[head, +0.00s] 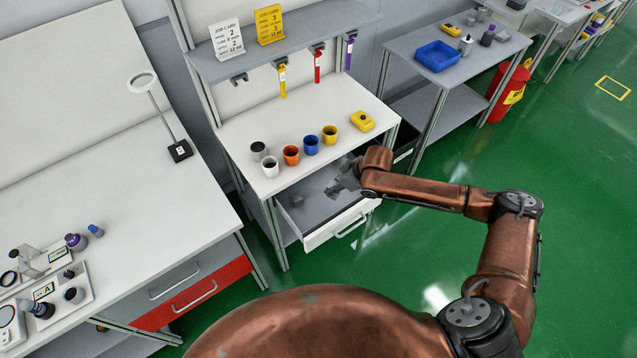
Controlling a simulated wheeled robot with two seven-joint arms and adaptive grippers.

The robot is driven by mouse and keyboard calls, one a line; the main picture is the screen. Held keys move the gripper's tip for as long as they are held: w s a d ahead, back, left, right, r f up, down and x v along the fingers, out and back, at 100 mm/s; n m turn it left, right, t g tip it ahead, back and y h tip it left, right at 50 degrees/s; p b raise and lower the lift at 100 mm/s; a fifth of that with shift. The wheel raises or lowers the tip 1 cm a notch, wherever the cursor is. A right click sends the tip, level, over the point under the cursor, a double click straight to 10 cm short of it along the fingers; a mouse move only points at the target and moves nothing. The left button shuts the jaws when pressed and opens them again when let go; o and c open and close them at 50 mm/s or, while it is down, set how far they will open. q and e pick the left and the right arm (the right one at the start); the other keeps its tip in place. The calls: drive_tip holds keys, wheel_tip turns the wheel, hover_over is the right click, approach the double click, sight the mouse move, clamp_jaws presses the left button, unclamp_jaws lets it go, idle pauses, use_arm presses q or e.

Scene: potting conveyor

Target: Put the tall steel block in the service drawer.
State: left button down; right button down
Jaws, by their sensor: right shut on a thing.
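The service drawer (345,222) is pulled open under the middle bench, with its white front and handle facing me. My right gripper (343,186) is over the right part of the open drawer, near the bench's front edge. It is shut on a small grey piece, which looks like the tall steel block (334,191); the fingers partly hide it. A separate small grey block (297,201) lies in the drawer's left back part. I cannot tell whether the held block touches the drawer floor. My left gripper is not in view.
White, orange, blue and yellow cups (330,136) and a grey one stand on the middle bench top (240,128), with a yellow device (363,121) to their right. The left bench (120,200) holds a lamp and fixtures. Open green floor lies to the right.

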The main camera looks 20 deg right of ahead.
drive_tip(key=w+f, duration=0.2)
drive_tip(key=w, duration=0.1)
drive_tip(key=w+f+b, duration=0.1)
drive_tip(key=w+f, duration=0.2)
drive_tip(key=w+a+f, duration=0.1)
drive_tip(key=w+f, duration=0.2)
drive_tip(key=w, duration=0.1)
drive_tip(key=shift+w+b, duration=0.1)
drive_tip(key=shift+b, duration=0.2)
drive_tip(key=shift+w+f, duration=0.2)
drive_tip(key=shift+d+f, duration=0.1)
drive_tip(key=shift+f, duration=1.45)
drive_tip(key=c, duration=1.5)
unclamp_jaws()
drive_tip(key=shift+f, duration=0.1)
